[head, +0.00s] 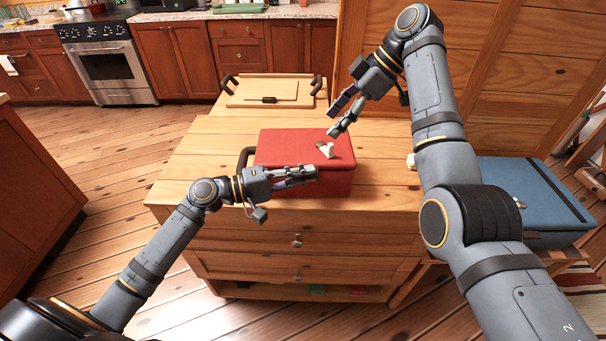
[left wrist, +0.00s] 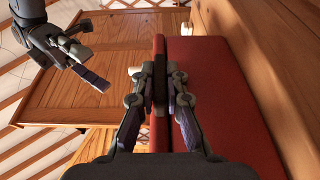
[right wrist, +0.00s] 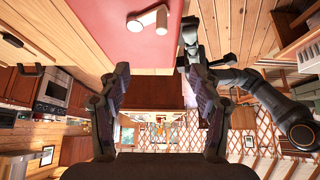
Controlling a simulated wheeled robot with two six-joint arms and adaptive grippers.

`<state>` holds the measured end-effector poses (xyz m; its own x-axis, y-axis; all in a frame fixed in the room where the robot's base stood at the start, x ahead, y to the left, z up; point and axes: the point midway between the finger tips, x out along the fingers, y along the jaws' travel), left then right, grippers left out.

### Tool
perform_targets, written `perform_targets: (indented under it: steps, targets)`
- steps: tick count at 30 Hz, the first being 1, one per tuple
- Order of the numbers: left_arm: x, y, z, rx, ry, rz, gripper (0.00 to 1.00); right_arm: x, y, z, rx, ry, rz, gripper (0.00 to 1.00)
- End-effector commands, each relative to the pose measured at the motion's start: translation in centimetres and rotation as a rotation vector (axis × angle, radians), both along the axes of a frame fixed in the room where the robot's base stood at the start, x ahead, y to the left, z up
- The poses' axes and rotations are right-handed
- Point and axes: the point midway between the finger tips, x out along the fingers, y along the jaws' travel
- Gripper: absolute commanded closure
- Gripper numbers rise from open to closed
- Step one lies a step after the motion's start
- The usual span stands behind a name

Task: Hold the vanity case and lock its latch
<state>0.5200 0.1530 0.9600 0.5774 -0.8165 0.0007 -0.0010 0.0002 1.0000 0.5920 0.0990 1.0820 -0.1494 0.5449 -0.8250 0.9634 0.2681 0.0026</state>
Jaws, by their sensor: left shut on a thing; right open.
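The red vanity case (head: 290,148) sits closed on the wooden dresser top. It also shows in the left wrist view (left wrist: 215,90) and at the top of the right wrist view (right wrist: 100,20). A white latch piece (head: 326,150) is on its lid, towards the right side; it shows clearly in the right wrist view (right wrist: 148,20). My left gripper (head: 316,172) is at the case's front side, shut on the case's edge. My right gripper (head: 333,119) is open and empty above the case, just behind the latch, apart from it.
The wooden dresser top (head: 205,165) is clear to the left of the case. A wooden tray with dark handles (head: 240,98) lies behind it. A blue case (head: 530,190) stands at the right, beyond my right arm. Wooden panelling (head: 505,125) rises close behind.

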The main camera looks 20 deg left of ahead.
Motion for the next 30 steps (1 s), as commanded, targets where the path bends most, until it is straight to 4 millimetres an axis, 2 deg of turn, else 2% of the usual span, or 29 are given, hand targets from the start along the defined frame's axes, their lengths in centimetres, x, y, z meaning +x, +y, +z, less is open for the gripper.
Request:
perform_targets:
  steps: [8, 21, 30]
  targets:
    - [0.0, 0.1, -0.2, 0.002, 0.003, 0.001, 1.00, -0.3, 0.2, -0.6, -0.001, 0.003, 0.011, 0.36]
    - [0.0, 0.1, -0.2, 0.002, 0.003, 0.001, 1.00, -0.2, 0.2, -6.2, -0.001, 0.004, 0.009, 0.36]
    - [0.0, 0.1, -0.2, 0.003, 0.003, 0.001, 1.00, -0.2, 0.2, -6.9, -0.001, 0.001, 0.010, 0.36]
